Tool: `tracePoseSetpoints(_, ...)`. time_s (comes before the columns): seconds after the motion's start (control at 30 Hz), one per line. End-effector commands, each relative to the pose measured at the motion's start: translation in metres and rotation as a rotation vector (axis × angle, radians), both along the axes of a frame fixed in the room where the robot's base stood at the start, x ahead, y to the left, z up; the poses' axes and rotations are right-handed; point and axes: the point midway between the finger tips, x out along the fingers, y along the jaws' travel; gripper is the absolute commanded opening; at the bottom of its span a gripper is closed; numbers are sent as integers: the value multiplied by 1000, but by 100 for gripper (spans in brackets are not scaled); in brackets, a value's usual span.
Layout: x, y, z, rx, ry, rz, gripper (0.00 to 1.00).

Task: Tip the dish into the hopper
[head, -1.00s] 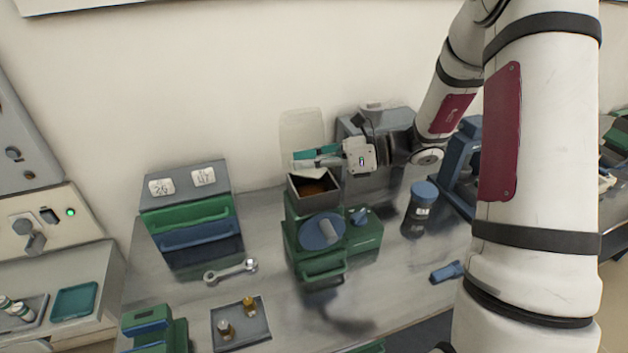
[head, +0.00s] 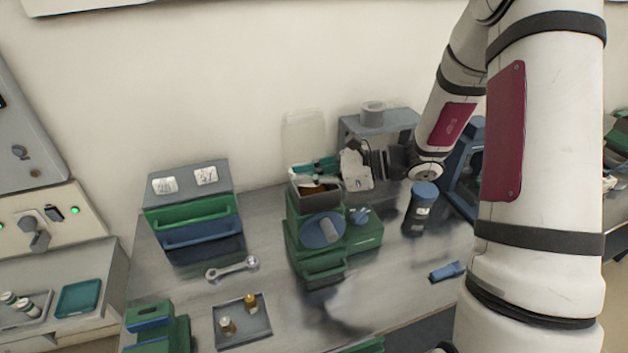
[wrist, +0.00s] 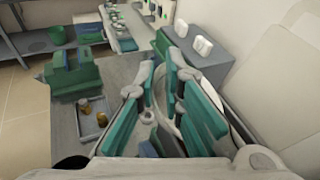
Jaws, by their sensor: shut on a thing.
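My gripper (head: 318,167) is over the top of the green mill (head: 303,233), its teal fingers shut on a pale dish (head: 299,174). The dish is tilted over the hopper (head: 318,202), a dark open box on top of the mill. Brown material shows inside the hopper. The fingers and dish hide part of its mouth. In the wrist view the gripper (wrist: 163,82) has the dish's pale curved wall (wrist: 188,132) between its fingers. I cannot tell whether anything is left in the dish.
A grey stand (head: 398,120) is behind my gripper, and a dark blue-capped jar (head: 421,208) is right of the mill. At left are a drawer unit (head: 188,190), a wrench (head: 232,267) and a tray (head: 255,325) with small vials. The bench front near the mill is mostly clear.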

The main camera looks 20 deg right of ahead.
Motion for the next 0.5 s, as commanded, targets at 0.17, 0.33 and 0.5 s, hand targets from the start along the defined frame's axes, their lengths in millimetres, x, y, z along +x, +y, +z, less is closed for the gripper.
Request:
tracePoseSetpoints(0.17, -1, 1, -3, -18, -29, 0, 0)
tracePoseSetpoints(0.33, -4, 3, -15, -102, -152, -1, 0)
tracePoseSetpoints(0.5, -5, 4, -25, -173, -257, -1, 0)
